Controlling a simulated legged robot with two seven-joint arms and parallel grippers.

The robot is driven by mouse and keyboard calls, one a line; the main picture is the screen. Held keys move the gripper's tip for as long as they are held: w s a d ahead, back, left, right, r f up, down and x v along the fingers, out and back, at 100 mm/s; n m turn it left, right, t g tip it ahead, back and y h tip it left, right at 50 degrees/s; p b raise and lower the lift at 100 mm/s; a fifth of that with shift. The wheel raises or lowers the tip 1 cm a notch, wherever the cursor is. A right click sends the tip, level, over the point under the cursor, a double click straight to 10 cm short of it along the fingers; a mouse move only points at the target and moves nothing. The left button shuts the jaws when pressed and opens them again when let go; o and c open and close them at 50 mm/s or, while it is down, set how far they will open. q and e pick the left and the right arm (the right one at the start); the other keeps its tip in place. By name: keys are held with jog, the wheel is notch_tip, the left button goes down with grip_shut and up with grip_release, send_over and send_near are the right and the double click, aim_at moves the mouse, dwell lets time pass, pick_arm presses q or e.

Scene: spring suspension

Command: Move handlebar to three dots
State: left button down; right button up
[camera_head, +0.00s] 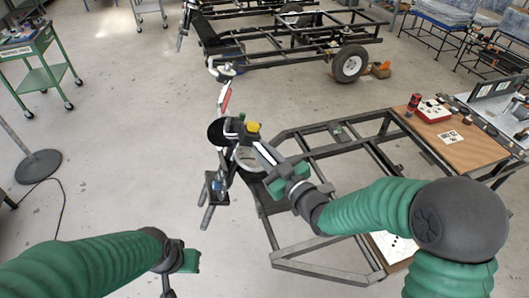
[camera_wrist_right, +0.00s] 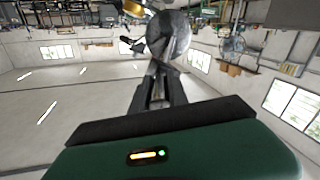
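A dark handlebar assembly (camera_head: 238,132) with a red lever (camera_head: 226,100), a yellow part (camera_head: 253,127) and round black discs stands near the left end of the black frame. My right gripper (camera_head: 262,152) reaches in from the right and its fingers are at this assembly. In the right wrist view the two dark fingers (camera_wrist_right: 158,88) point at a round grey disc (camera_wrist_right: 172,36); whether they are closed on it I cannot tell. A white plate with small black dots (camera_head: 398,246) lies partly hidden under my right arm. My left gripper (camera_head: 168,284) is at the bottom edge, its tips cut off.
The black tube frame (camera_head: 325,265) surrounds the area under my right arm. A wooden board (camera_head: 455,150) with a red box and small parts lies at right. A green cart (camera_head: 42,75) and a round stand base (camera_head: 38,167) are at left. The floor between is clear.

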aim_at(248, 139)
grip_shut()
dwell(1.0)
jog(key=shift+a+r+n, duration=0.45)
jog(key=shift+r+n, duration=0.3)
jog(key=shift+n, duration=0.15)
jog(key=shift+s+a+r+n+g+h, duration=0.25)
jog(key=shift+a+r+n+g+h, duration=0.25)
jog(key=shift+n, duration=0.4)
jog(key=shift+o, duration=1.3)
grip_release()
jog(key=shift+a, duration=0.1)
jog(key=o, duration=0.4)
jog(key=shift+d+f, duration=0.1)
jog(key=shift+d, duration=0.1)
jog(key=shift+b, duration=0.3)
